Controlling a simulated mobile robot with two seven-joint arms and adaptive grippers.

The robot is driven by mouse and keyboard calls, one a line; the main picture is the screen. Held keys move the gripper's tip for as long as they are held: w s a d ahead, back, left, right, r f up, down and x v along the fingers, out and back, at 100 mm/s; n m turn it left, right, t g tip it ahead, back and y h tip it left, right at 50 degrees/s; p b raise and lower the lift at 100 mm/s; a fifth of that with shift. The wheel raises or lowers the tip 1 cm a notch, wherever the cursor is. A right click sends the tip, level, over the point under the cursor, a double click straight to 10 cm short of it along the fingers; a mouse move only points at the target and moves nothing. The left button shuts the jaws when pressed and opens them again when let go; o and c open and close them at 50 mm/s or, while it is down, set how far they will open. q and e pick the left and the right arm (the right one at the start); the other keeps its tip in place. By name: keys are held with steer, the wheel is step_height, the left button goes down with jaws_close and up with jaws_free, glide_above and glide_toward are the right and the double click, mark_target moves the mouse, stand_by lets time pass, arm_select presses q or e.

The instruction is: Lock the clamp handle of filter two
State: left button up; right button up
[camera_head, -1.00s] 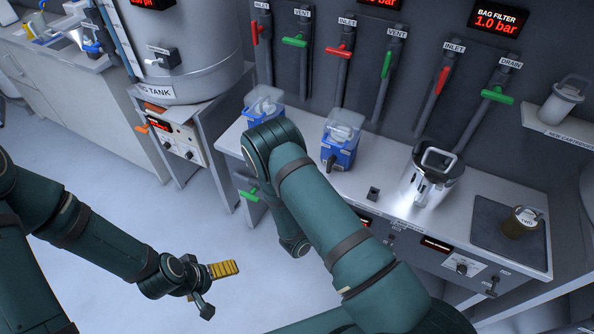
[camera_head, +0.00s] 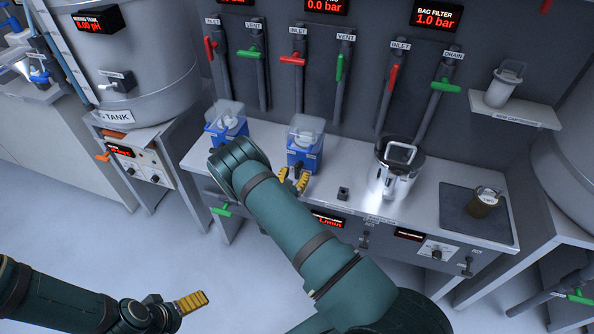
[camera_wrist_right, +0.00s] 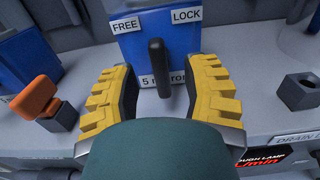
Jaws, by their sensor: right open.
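The right one of two blue filter housings (camera_head: 304,157), with a clear cover, stands on the bench in the head view; I take it as filter two. Its black clamp handle (camera_wrist_right: 159,66) shows in the right wrist view, standing upright below and between the FREE and LOCK labels on the blue face (camera_wrist_right: 150,35). My right gripper (camera_head: 293,181) is open in front of this housing. In the wrist view its yellow fingers (camera_wrist_right: 162,100) are either side of the handle, apart from it. My left gripper (camera_head: 182,306) is low over the floor; its opening is unclear.
The other blue housing (camera_head: 226,123) stands to the left. A small dark block (camera_head: 343,193) and a steel bag filter vessel (camera_head: 396,170) are to the right. An orange handle (camera_wrist_right: 36,98) is left of my fingers. Red and green valve handles hang on the wall behind.

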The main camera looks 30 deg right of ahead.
steer(key=shift+x, duration=1.4)
steer(key=shift+o, duration=0.3)
jaws_close()
